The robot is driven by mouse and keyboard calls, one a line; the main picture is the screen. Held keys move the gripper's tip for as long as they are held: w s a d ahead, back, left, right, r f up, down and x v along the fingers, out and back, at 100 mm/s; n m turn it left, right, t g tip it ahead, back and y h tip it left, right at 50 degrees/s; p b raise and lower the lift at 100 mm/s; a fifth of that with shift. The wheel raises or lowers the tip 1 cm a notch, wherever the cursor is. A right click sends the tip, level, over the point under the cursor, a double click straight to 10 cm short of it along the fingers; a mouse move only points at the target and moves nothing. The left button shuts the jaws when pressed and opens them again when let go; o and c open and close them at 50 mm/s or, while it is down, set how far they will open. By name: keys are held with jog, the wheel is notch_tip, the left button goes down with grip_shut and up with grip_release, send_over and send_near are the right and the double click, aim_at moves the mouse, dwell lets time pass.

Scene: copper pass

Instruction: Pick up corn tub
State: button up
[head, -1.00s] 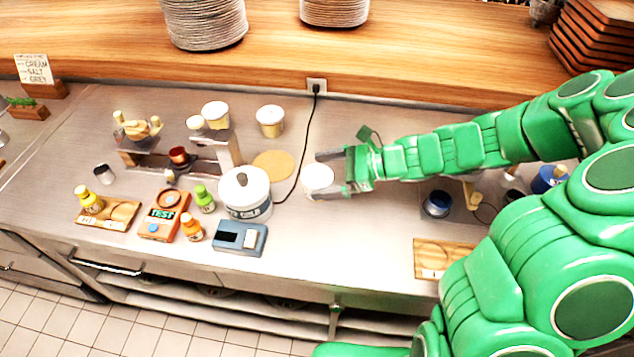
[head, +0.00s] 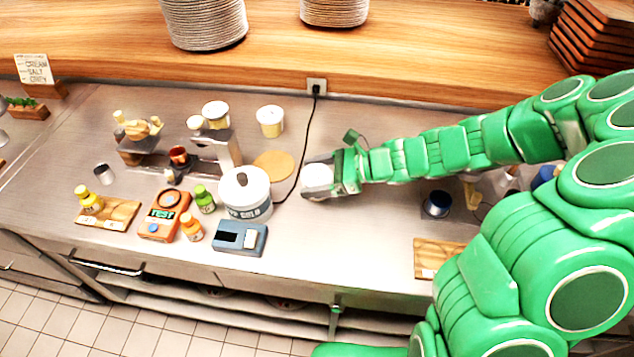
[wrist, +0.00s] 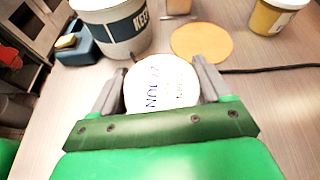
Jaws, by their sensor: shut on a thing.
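A small tub with a white round lid (head: 317,175) stands on the steel counter, right of the large white crock. In the wrist view its lid (wrist: 162,88) carries handwriting, partly readable as "JUN"; I cannot read a food name. My gripper (head: 322,181) is shut on this tub, with one finger on each side, as the wrist view of the gripper (wrist: 156,82) also shows. The tub's side is mostly hidden by the lid and fingers. Another white-lidded tub with yellowish contents (head: 270,121) stands farther back, apart from my gripper.
The white crock (head: 246,195) is close left of the held tub. A black cord (head: 299,165) runs between them to the wall socket. A round tan board (head: 274,165) lies behind. A blue scale (head: 240,237) sits at the front. The counter right of the scale is clear.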

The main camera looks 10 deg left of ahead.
aim_at(315, 174)
jog(key=shift+r, duration=0.2)
notch_tip(315, 174, up, 9)
jog(key=shift+r, duration=0.2)
jog(key=w+d+r+g, duration=0.1)
jog(key=w+d+r, duration=0.2)
jog(key=w+d, duration=0.3)
jog(key=shift+n, duration=0.4)
jog(key=shift+w+a+f, duration=1)
jog(key=shift+w+f, duration=0.6)
jog(key=shift+w, duration=0.75)
jog(key=shift+w+a+f, duration=1.05)
jog(key=shift+w+f, duration=0.6)
jog(key=shift+w, duration=0.65)
jog(key=shift+w+a+f, duration=1)
jog(key=shift+w+f, duration=0.6)
jog(key=shift+w, duration=0.75)
jog(key=shift+f, duration=1.45)
jog(key=shift+f, duration=0.1)
